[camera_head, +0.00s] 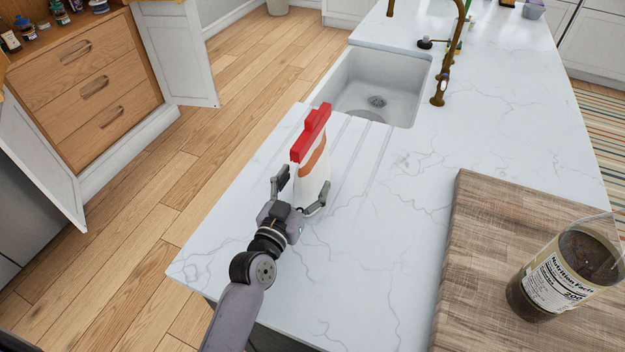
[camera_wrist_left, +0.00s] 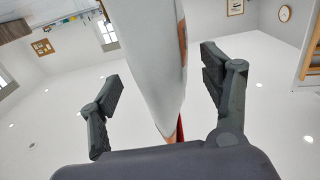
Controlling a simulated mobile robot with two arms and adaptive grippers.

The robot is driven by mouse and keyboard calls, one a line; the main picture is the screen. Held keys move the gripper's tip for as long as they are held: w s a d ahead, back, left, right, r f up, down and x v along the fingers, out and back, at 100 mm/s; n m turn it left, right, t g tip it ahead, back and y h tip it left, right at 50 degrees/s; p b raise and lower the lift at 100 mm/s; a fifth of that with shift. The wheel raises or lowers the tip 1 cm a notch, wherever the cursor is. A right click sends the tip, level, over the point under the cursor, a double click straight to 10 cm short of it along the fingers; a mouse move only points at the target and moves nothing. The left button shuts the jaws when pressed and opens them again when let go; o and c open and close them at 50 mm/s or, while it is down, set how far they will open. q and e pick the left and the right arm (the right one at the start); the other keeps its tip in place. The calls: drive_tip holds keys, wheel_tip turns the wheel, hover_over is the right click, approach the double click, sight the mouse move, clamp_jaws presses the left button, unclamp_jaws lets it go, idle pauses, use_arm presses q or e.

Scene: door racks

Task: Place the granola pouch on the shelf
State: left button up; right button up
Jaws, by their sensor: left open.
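The granola pouch (camera_head: 312,172) stands upright on the white marble counter (camera_head: 350,250). It is white and orange with a red top. My left gripper (camera_head: 300,190) is at the pouch, its fingers spread on either side of it. In the left wrist view the pouch (camera_wrist_left: 150,55) shows as a large white shape between the two open fingers (camera_wrist_left: 162,85), with gaps on both sides. An open wooden cabinet at the upper left has a shelf (camera_head: 50,38) with several small bottles and jars above drawers. My right gripper is not in view.
A sink (camera_head: 375,85) with a brass faucet (camera_head: 446,60) lies behind the pouch. A wooden board (camera_head: 480,240) with a glass jar (camera_head: 565,270) is at the right. Open white cabinet doors (camera_head: 175,50) stick out over the clear wood floor (camera_head: 190,170).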

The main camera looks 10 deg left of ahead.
use_arm(q)
drive_tip(key=w, duration=0.1)
drive_tip(key=w+p, duration=0.1)
drive_tip(key=w, duration=0.1)
drive_tip(key=w+d, duration=0.1)
drive_tip(key=w, duration=0.1)
drive_tip(key=shift+f, duration=0.4)
drive_tip(key=shift+c, duration=0.7)
clamp_jaws()
drive_tip(key=shift+r, duration=0.1)
